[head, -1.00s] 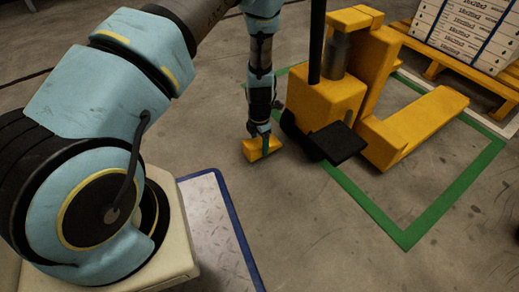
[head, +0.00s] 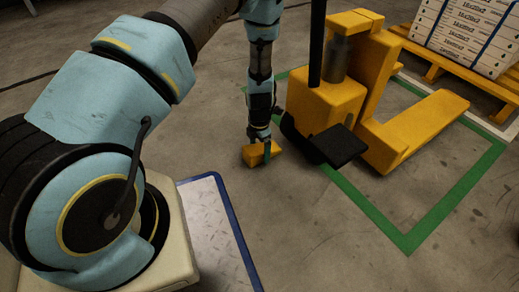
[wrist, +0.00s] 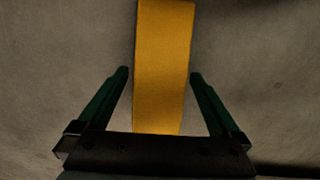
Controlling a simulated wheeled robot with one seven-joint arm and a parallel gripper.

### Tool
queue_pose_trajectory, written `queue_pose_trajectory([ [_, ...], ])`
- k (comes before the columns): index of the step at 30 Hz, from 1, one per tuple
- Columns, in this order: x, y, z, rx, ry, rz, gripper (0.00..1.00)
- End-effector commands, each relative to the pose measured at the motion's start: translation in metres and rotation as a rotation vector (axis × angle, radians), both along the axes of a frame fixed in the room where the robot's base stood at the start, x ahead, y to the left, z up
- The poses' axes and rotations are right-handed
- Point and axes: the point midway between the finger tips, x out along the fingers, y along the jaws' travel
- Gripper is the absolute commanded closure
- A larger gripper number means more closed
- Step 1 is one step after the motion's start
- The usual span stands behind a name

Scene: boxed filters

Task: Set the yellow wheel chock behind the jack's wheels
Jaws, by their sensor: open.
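The yellow wheel chock (head: 252,155) sits on the concrete floor just left of the pallet jack's wheel end, outside the green floor outline. My gripper (head: 266,154) points down over the chock, with a green finger in front of it. In the wrist view, my gripper (wrist: 159,73) is open, its two green fingers on either side of the chock (wrist: 163,55), with a visible gap on each side. The yellow pallet jack (head: 327,100) stands inside the green outline. Its dark wheels (head: 291,128) are partly hidden near its black foot plate.
The green floor outline (head: 408,243) surrounds the jack. A blue-edged metal plate (head: 214,225) lies in front. Floor left of the chock is clear.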

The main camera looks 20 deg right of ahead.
Motion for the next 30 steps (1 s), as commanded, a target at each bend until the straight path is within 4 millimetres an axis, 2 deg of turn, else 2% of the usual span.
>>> queue_pose_trajectory([
  [9, 0.001, -0.001, 0.066, -0.001, -0.002, -0.001, 0.0],
  [15, 0.0, -0.001, 0.101, -0.001, -0.002, 0.0, 0.0],
  [21, 0.0, 0.0, 0.118, 0.0, 0.0, -0.002, 0.0],
  [28, 0.002, 0.001, 0.122, -0.002, 0.0, -0.009, 0.0],
  [30, 0.007, 0.006, 0.133, -0.009, -0.001, -0.043, 0.0],
])
